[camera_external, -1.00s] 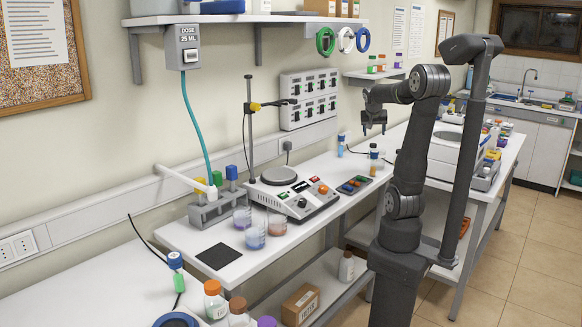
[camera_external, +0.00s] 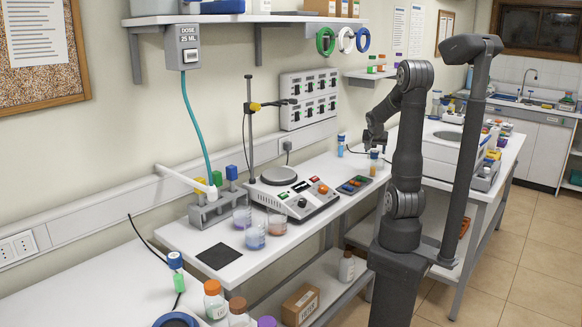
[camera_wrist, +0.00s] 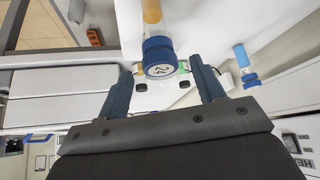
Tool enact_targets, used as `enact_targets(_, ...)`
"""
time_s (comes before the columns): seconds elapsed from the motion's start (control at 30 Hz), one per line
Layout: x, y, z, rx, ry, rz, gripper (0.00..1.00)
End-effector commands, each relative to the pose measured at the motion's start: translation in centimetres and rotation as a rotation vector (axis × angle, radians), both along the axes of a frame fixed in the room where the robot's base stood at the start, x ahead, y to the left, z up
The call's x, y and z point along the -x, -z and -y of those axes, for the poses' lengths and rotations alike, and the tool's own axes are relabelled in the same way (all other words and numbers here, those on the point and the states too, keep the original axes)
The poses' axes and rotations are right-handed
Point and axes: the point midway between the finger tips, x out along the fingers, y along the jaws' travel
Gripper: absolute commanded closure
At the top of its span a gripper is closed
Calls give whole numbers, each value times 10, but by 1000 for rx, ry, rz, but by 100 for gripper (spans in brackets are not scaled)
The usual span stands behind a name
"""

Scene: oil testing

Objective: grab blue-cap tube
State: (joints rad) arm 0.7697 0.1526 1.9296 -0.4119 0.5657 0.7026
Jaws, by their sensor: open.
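A blue-capped tube with an amber body (camera_external: 374,159) stands upright at the far end of the bench, right of the small button panel. In the wrist view its round blue cap (camera_wrist: 160,58), marked "24", lies between the fingertips, with a gap on each side. My gripper (camera_external: 375,143) is open, pointing down at this tube's top and partly hiding the cap. The fingers (camera_wrist: 160,68) hold nothing. A second blue-capped tube (camera_external: 341,146), light blue, stands to the left, near the wall; it also shows right of the fingers in the wrist view (camera_wrist: 246,68).
A button panel (camera_external: 355,184) and a hotplate device (camera_external: 297,195) lie on the bench left of the tube. A white machine (camera_external: 440,151) stands to the right. A dark cable runs near the light blue tube.

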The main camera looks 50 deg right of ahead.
Motion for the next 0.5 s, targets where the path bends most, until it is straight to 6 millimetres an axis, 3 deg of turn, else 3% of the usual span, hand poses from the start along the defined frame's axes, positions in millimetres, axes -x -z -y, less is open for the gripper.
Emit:
enact_targets(0.17, -1, 10, 3, -1, 0, -2, 38)
enact_targets(0.5, -9, 47, 18, -2, 1, -1, 38)
